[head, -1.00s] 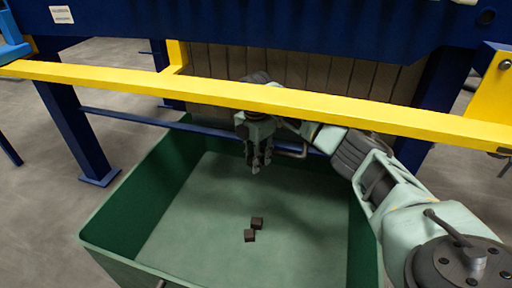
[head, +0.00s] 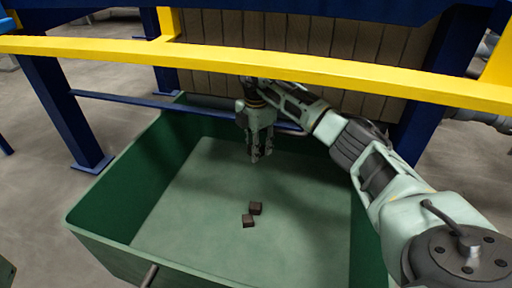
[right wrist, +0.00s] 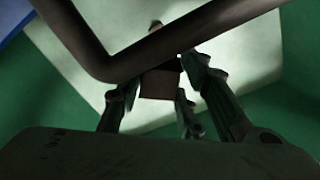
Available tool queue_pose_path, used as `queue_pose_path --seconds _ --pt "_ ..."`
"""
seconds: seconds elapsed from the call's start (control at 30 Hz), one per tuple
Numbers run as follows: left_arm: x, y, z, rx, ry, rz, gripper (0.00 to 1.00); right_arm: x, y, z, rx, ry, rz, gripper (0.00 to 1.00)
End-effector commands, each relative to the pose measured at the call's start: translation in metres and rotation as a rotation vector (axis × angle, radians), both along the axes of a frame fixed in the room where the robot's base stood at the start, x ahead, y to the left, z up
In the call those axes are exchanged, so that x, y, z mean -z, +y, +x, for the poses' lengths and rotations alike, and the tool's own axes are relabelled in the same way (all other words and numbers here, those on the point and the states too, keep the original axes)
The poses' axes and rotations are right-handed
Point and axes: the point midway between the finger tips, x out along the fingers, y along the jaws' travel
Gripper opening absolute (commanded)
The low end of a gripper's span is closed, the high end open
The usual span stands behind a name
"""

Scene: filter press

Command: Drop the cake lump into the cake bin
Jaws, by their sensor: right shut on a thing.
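The cake bin (head: 110,226) is a large green open box below the yellow rail. My right gripper (head: 261,155) points down inside the bin's outline, near its back edge and above its floor. In the right wrist view its fingers are around a dark brown cake lump (right wrist: 160,84), and it is shut on this lump. In the head view the fingers mostly hide the held lump. Two other dark lumps (head: 249,220) (head: 255,208) lie close together on the bin floor. My left gripper is not in view.
A yellow rail (head: 250,67) crosses above and in front of my right arm. Blue press legs (head: 75,125) and a blue crossbar (head: 125,107) stand behind the bin. A dark bent bar (right wrist: 115,65) crosses the right wrist view. The bin floor around the two lumps is clear.

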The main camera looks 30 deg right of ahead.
Motion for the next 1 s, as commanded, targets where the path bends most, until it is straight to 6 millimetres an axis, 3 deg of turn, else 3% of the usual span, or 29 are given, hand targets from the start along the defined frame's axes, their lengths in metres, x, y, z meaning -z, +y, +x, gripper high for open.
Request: queue_pose_path --seconds 0.43,0.47,0.5,0.7,1.0 --pt "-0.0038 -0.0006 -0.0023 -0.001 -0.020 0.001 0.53 0.0037 0.0003 0.0004 -0.001 -0.002 0.000 0.06" --pt "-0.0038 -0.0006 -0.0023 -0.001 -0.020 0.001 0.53 0.0037 0.0003 0.0004 -0.001 -0.001 0.001 0.36" --pt "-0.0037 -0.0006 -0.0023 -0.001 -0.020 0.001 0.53 0.0037 0.0003 0.0004 -0.001 -0.001 0.001 0.40" --pt "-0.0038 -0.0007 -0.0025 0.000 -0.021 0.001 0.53 0.0040 0.0002 0.0003 -0.001 -0.001 0.001 0.56" --pt "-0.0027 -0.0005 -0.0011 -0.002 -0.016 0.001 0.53 0.0029 0.0001 0.0003 -0.001 -0.001 0.000 0.56"
